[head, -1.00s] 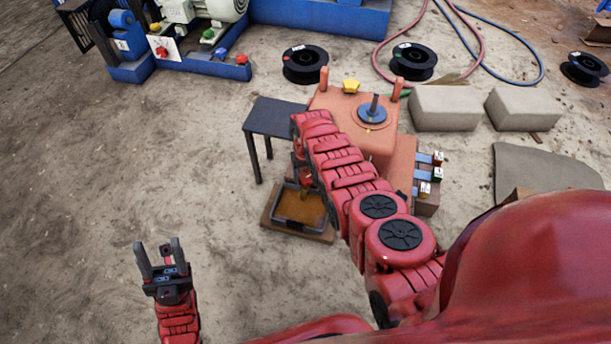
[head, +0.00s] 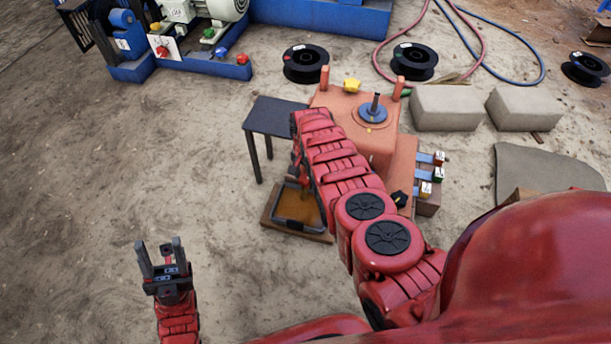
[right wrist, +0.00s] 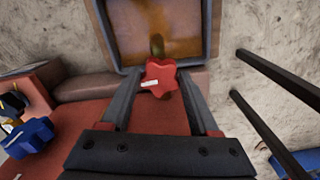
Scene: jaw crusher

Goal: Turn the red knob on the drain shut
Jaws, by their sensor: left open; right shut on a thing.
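The red knob (right wrist: 158,78), star-shaped with a small white mark, shows in the right wrist view. It sits between the two fingers of my right gripper (right wrist: 158,82), which is shut on it. Just beyond the knob is a brownish drain outlet (right wrist: 157,46), above a dark-rimmed tray (right wrist: 212,50) holding brown liquid. In the head view, my right arm covers the knob and most of my right gripper. The tray (head: 277,219) shows there on the ground beside the orange housing (head: 345,108). My left gripper (head: 159,246) is open and empty, low at the left, far from the drain.
A small dark table (head: 275,116) stands left of the housing; its legs show close in the right wrist view (right wrist: 275,75). Grey blocks (head: 447,108) and black spools (head: 305,64) lie behind. Ground at left is clear.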

